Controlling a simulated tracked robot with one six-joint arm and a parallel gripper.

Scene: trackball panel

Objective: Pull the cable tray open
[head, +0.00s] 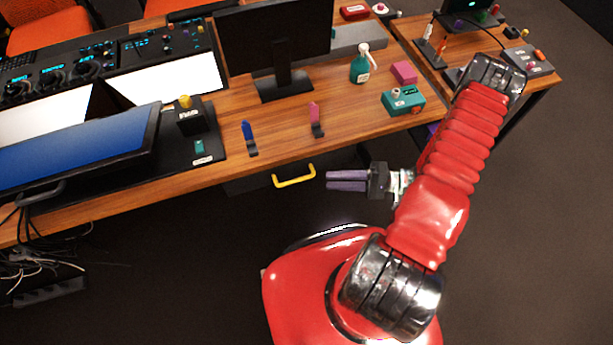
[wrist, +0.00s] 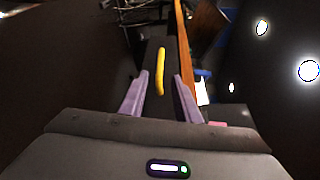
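The cable tray (head: 246,184) is a dark box under the front edge of the desk, hard to make out against the dark floor. Its yellow handle (head: 294,177) sticks out below the desk edge. My gripper (head: 328,181) is to the right of the handle with its purple fingers pointing at it, a small gap apart. In the wrist view my gripper (wrist: 162,76) is open and empty. The yellow handle (wrist: 160,66) shows ahead, between the two fingers in the picture and beyond their tips. The tray front (wrist: 151,48) is dark behind it.
The wooden desk (head: 275,128) overhangs the tray. A blue lever (head: 248,134), a pink lever (head: 315,116), a teal box (head: 403,101) and a monitor (head: 276,38) stand on it. Loose cables (head: 32,268) lie at the lower left. The floor before the handle is clear.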

